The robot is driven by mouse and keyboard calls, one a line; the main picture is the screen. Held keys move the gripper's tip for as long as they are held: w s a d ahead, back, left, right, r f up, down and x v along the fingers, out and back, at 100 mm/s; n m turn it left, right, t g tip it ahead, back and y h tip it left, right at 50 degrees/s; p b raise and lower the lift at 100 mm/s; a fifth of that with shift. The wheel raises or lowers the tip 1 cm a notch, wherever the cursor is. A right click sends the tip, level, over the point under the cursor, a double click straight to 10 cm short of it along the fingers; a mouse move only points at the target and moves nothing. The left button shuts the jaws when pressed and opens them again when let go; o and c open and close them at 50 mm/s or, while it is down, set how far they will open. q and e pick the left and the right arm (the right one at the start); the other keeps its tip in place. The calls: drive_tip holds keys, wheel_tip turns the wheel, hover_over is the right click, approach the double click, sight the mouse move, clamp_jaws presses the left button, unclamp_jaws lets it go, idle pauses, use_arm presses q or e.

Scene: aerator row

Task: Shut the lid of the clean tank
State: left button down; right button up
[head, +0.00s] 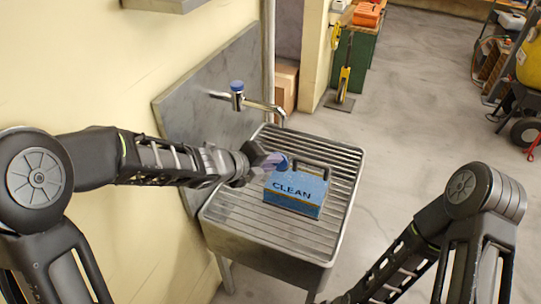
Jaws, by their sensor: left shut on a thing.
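The clean tank (293,197) is a small blue box marked CLEAN. It stands on the ribbed metal drainer, with a yellowish band near its base and dark bars at its top. My left gripper (270,163) is at the tank's upper left corner. It is shut on a small lilac-blue piece (278,160); I cannot tell whether this is part of the tank's lid. The gripper hides part of that corner, and the lid's position is unclear. My right arm enters at the lower right, and its gripper is out of view.
The ribbed drainer (235,221) has a raised rim and free room around the tank. A tap (262,105) with a blue knob reaches over its back edge from the metal splashback (185,100). A yellow wall stands at left; the floor at right is open.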

use_arm(q)
drive_tip(key=c, duration=1.4)
unclamp_jaws()
drive_tip(key=shift+o, duration=0.2)
drive_tip(key=p+v, duration=0.2)
drive_tip(key=v, duration=0.5)
drive_tip(key=shift+s+a+r+p, duration=0.15)
drive_tip(key=shift+s+a+p, duration=0.1)
drive_tip(key=shift+p, duration=0.05)
